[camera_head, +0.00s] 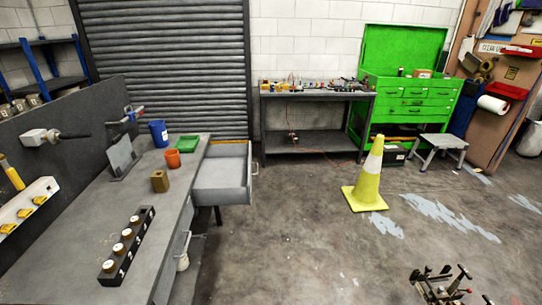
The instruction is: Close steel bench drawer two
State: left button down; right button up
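The grey steel bench (75,250) runs along the left side. At its far end a grey drawer (222,182) is pulled out to the right, well past the bench edge. Its inside looks empty, and its handle (253,171) is on the right-hand front. Nearer along the bench side another drawer front with a handle (187,243) appears flush or nearly so; its state is hard to tell. I see no number on either drawer. Neither of my grippers is in view.
A yellow cone (367,182) stands on the floor right of the open drawer. A dark levered machine (440,287) is at the bottom right. A green tool chest (410,97) and worktable (315,93) stand behind. Floor between bench and cone is clear.

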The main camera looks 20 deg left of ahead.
aim_at(224, 177)
jog(key=i+l+u, duration=0.1)
jog(key=l+u, duration=1.35)
jog(key=l, duration=0.15)
